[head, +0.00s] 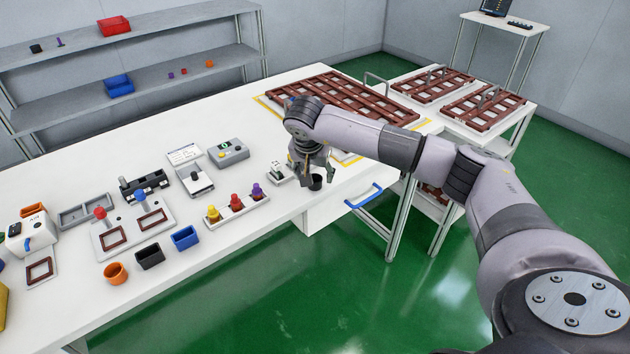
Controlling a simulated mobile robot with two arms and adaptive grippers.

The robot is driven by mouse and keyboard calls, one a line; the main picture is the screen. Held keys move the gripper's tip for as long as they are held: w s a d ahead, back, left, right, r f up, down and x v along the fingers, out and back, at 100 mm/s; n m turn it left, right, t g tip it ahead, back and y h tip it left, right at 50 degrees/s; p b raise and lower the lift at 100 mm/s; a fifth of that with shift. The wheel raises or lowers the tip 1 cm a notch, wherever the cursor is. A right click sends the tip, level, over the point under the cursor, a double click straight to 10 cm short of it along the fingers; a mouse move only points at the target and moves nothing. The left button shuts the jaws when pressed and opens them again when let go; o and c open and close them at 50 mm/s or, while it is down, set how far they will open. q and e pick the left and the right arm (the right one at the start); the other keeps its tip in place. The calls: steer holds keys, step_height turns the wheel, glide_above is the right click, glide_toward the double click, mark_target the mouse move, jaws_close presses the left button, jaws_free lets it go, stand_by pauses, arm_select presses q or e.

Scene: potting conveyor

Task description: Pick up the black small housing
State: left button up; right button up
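A small black round housing (315,183) sits near the front edge of the white table. My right gripper (314,177) points down over it, with its fingers spread to either side. The fingers look apart from the housing, and part of its far side is hidden by the gripper. A black rectangular open box (150,257) stands farther left, between an orange round cup (115,273) and a blue box (185,237). My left gripper is not in view.
A small white device (278,173) stands just left of my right gripper. A rack with yellow, red and purple knobs (237,208) is farther left. A blue drawer handle (364,196) sticks out below the table edge. Brown grid trays (340,98) lie behind the arm.

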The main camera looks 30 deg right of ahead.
steer(key=shift+x, duration=1.35)
steer(key=shift+r, duration=0.1)
steer(key=shift+c, duration=0.5)
steer(key=c, duration=0.8)
